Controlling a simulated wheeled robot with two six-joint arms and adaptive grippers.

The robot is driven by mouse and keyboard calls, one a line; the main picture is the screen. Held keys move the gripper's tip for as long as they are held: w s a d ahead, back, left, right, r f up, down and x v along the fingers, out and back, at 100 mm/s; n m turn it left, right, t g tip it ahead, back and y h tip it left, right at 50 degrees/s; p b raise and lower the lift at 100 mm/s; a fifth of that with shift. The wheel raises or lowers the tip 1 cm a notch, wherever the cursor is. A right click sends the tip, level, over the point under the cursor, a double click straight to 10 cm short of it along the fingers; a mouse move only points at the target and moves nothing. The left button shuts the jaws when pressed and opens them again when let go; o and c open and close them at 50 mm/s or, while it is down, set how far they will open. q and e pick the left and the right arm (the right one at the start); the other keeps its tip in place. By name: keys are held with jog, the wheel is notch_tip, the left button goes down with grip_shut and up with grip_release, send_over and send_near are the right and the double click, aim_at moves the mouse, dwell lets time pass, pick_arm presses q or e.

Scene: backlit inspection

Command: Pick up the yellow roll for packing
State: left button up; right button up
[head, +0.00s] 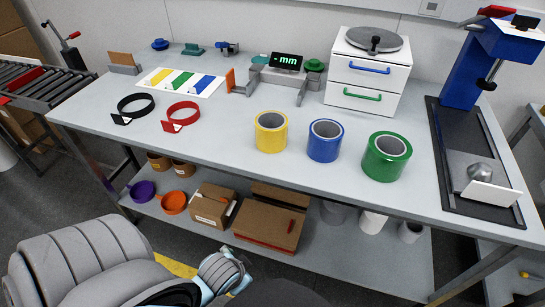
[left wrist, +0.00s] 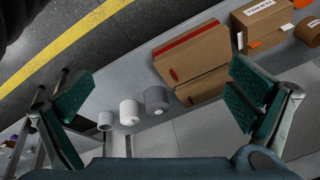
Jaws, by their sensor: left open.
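The yellow roll (head: 264,138) stands upright on the grey bench top (head: 225,140) near its front edge in the head view, with its hollow core facing up. A blue roll (head: 323,147) and a green roll (head: 383,165) stand to its right, apart from it. My left arm comes in at the lower left of the head view, low in front of the bench and well short of the yellow roll. In the left wrist view my left gripper (left wrist: 158,100) is open and empty, its dark green pads wide apart. The yellow roll is not in that view. My right gripper is not in view.
The lower shelf holds cardboard boxes (head: 270,220) and white rolls (head: 372,221); the boxes also show in the left wrist view (left wrist: 197,57). A measuring device (head: 287,68), a white drawer unit (head: 367,75) and a blue press (head: 470,70) stand behind and right.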

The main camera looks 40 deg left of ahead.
aim_at(276, 113)
pick_arm(q)
jog(key=w+a+r+m+t+y, duration=0.3)
jog(key=w+a+r+m+t, duration=0.2)
jog(key=w+a+r+m, duration=0.45)
jog(key=w+a+r+m+t+y, duration=0.35)
jog(key=w+r+m+t, duration=0.45)
jog(key=m, duration=0.5)
jog(key=w+a+r+m+h, duration=0.1)
jog(key=w+m, duration=0.1)
jog(key=w, duration=0.3)
jog(key=w+a+r+m, duration=0.1)
jog(key=w+r+m, duration=0.1)
jog(key=w, duration=0.3)
jog(key=w+r+m+h, duration=0.1)
jog(key=w+r+m, duration=0.1)
jog(key=w+m, duration=0.2)
jog(key=shift+w+a+r+h+p, duration=0.1)
jog(key=shift+w+a+h+p, duration=0.1)
jog(key=shift+w, duration=0.3)
jog(key=shift+w+a+r+h+p, duration=0.1)
jog(key=shift+w+a+h+p, duration=0.1)
jog(key=shift+w, duration=0.25)
jog(key=shift+s, duration=0.1)
jog(key=c, duration=1.4)
